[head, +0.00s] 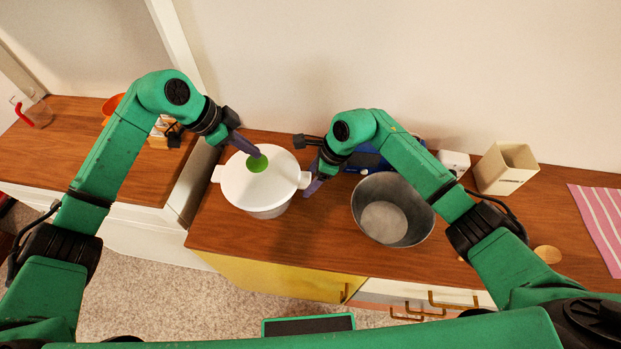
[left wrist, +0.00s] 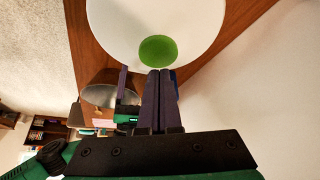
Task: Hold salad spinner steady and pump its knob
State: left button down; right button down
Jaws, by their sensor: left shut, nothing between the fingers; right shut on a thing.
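The white salad spinner (head: 265,185) stands upright on the wooden counter, with a round green knob (head: 257,163) on its lid and a side handle at left and right. The lid (left wrist: 115,25) and knob (left wrist: 158,50) also show in the left wrist view. My left gripper (head: 258,153) is shut and empty, its fingertips at the edge of the knob; I cannot tell whether they touch it. It also shows in the left wrist view (left wrist: 160,75). My right gripper (head: 309,186) is shut on the spinner's right handle (head: 305,180), with the grip partly hidden.
A grey metal bowl (head: 385,215) stands right of the spinner. Behind are a blue object (head: 366,160), a white box (head: 455,162) and a cream container (head: 507,170). A pink striped cloth (head: 600,215) lies at far right. The counter's front edge is close to the spinner.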

aim_at(254, 161)
pick_arm(q)
jog(key=shift+f, duration=1.5)
jog(key=shift+r, duration=1.55)
notch_tip(254, 161, up, 6)
jog(key=shift+f, duration=3.05)
